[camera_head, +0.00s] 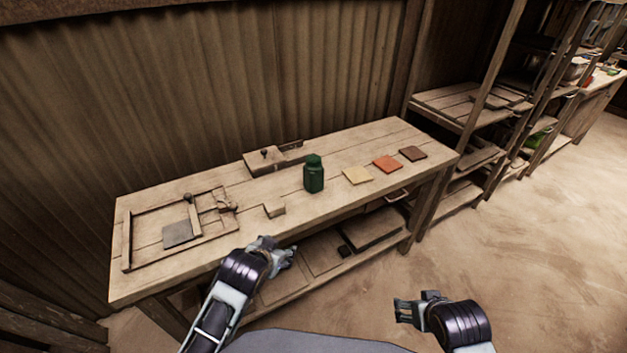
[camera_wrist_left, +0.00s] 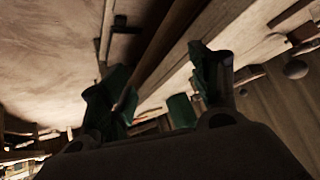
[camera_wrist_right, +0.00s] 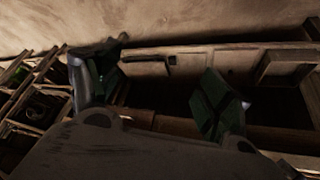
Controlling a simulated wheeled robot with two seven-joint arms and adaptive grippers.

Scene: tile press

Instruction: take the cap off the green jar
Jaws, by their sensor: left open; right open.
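The green jar (camera_head: 314,179) stands upright on the wooden workbench, near its middle. Its green cap (camera_head: 313,160) sits on top. My left gripper (camera_head: 286,257) is open and empty, at the bench's front edge, nearer to me and left of the jar, apart from it. In the left wrist view, a dark green shape (camera_wrist_left: 181,111) shows between the open fingers; it looks like the jar, but the view is dark. My right gripper (camera_head: 404,309) is open and empty, in front of the bench and well away from the jar. The jar is not clear in the right wrist view.
On the workbench (camera_head: 235,220), yellow (camera_head: 358,175), orange (camera_head: 387,163) and brown (camera_head: 413,153) tiles lie right of the jar. A wooden block (camera_head: 274,209) lies to its left, and a wooden frame with a grey plate (camera_head: 181,234) farther left. A wooden fixture (camera_head: 265,161) stands behind.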

